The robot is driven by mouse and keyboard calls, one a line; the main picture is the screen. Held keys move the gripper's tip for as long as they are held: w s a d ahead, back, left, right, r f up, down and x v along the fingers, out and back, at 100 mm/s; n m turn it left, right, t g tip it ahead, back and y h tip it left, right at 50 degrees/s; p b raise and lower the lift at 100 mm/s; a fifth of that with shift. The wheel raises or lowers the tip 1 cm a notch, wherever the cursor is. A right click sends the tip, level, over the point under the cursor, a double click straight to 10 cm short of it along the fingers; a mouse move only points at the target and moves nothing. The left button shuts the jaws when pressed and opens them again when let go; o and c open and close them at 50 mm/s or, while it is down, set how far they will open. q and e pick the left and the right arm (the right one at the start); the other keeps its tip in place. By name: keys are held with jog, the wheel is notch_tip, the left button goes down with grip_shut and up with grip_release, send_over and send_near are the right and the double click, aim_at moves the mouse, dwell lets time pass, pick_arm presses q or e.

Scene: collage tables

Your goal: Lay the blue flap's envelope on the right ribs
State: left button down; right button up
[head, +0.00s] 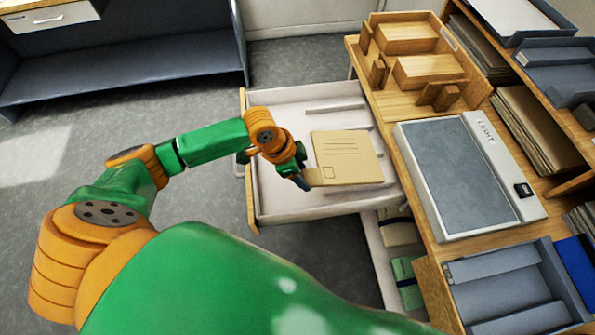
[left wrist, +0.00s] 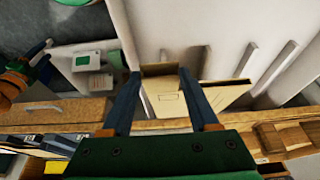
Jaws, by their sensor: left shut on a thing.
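A tan envelope (head: 347,158) with printed lines is held by its left edge in my left gripper (head: 302,180). It is over the open white drawer (head: 285,207); I cannot tell whether it touches the ribs. In the left wrist view the envelope (left wrist: 168,104) shows between and beyond the two fingers of my left gripper (left wrist: 160,85). No blue flap is distinguishable on it. A pale rib (head: 335,105) shows in the drawer beyond the envelope. Several ribs, such as this one (left wrist: 246,59), show in the left wrist view.
The wooden desk (head: 385,103) borders the drawer on the right, bearing a light box (head: 465,175), wooden trays (head: 405,38) and a grey tray (head: 505,285). A lower drawer (head: 382,262) holds a green item (head: 407,283). Grey floor is clear to the left.

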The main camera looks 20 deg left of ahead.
aim_at(316, 177)
pick_arm(q)
jog(key=b+x, duration=0.3)
jog(key=x, duration=0.1)
jog(key=shift+s+a, duration=0.1)
jog(key=shift+s, duration=0.05)
jog(key=shift+w+d+f+b, duration=0.35)
jog(key=shift+w+d, duration=0.05)
jog(key=shift+d, duration=0.2)
jog(key=shift+w+d+f+b, duration=0.35)
jog(key=shift+w+d+f, duration=0.1)
jog(key=shift+d, duration=0.1)
jog(key=shift+w+d+f, duration=0.1)
jog(key=shift+w+d, duration=0.1)
jog(key=shift+d, duration=0.1)
pick_arm(e)
notch_tip(316, 177, down, 6)
jog(key=shift+a+r, duration=0.1)
pick_arm(q)
jog(key=shift+c, duration=0.4)
grip_release()
